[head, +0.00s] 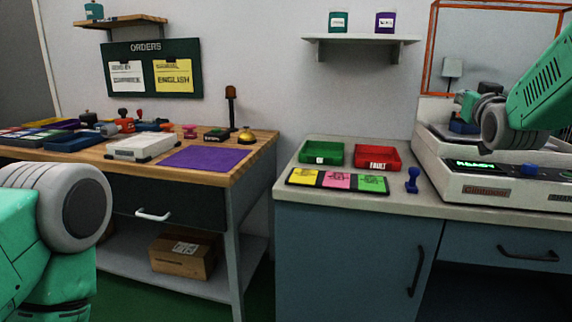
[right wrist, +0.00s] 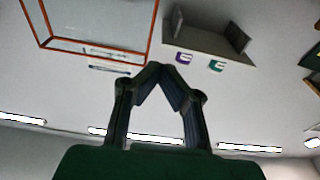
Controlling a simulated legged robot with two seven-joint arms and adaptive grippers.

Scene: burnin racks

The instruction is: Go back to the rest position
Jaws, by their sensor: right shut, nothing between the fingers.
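My right gripper (right wrist: 162,70) shows in the right wrist view with its two dark fingers meeting at the tips, shut and empty. In the head view my right arm comes in at the upper right, in front of the white machine (head: 480,190) with the lit green display. My left arm shows at the lower left of the head view, but its gripper is outside the picture.
A wooden bench (head: 262,143) with a purple mat (head: 205,158) stands left. The grey counter (head: 300,208) holds a green tray (head: 322,153), a red tray (head: 377,156) and a blue stamp (head: 412,180). A wall shelf (head: 360,40) and an orange frame (head: 430,50) are behind.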

